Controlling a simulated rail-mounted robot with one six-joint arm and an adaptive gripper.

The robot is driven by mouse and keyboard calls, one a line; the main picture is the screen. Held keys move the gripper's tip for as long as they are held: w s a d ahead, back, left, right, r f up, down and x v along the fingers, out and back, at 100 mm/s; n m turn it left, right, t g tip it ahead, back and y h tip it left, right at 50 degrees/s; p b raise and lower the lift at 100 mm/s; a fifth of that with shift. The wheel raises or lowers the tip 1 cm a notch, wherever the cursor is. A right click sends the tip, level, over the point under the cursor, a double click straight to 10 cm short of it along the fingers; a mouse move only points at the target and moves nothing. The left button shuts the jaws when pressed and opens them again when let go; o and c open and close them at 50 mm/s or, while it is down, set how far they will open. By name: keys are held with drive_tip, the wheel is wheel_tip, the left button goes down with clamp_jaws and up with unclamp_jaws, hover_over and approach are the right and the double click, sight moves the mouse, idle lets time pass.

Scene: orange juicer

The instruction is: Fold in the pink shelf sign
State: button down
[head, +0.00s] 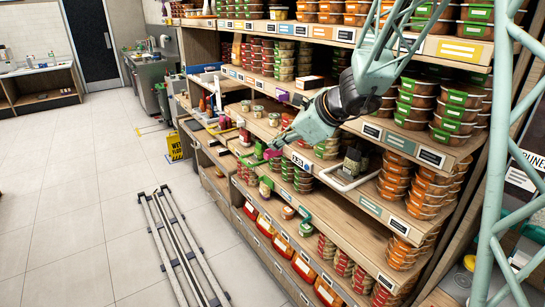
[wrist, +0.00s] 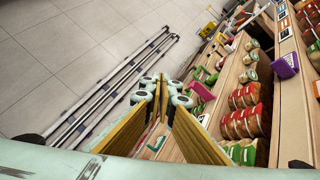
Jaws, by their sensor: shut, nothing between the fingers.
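The pink shelf sign (head: 271,154) is a small magenta tab at a shelf's front edge, right by my gripper's tips in the head view. In the wrist view the pink sign (wrist: 202,91) lies just right of the fingers. My gripper (head: 276,147) reaches down along the shelf fronts from the upper right. In the wrist view my gripper (wrist: 163,84) has its fingers together at the far end, with nothing between them. I cannot tell whether a finger touches the sign. The gripper hides part of the shelf edge around it in the head view.
A purple sign (head: 283,96) sticks out from a higher shelf; it also shows in the wrist view (wrist: 285,65). A green sign (head: 304,214) is lower down. Shelves hold jars and stacked tubs. Floor rails (head: 180,245) lie left, with open tiles beyond.

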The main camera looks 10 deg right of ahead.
drive_tip(key=w+d+f+m+h+p, duration=0.1)
drive_tip(key=w+d+f+m, duration=0.5)
drive_tip(key=w+f, duration=0.4)
drive_tip(key=shift+w+d+m+t+h, duration=0.15)
drive_tip(key=shift+d+m+t+h, duration=0.2)
drive_tip(key=shift+m, duration=0.35)
drive_tip(key=shift+w+a+f, duration=0.15)
drive_tip(key=shift+f, duration=0.05)
approach(268, 159)
drive_tip(key=shift+w+f, duration=0.85)
drive_tip(key=shift+f, duration=1.1)
drive_tip(key=shift+w+a+p, duration=0.5)
drive_tip(key=shift+w+a, duration=0.4)
drive_tip(key=shift+w, duration=0.2)
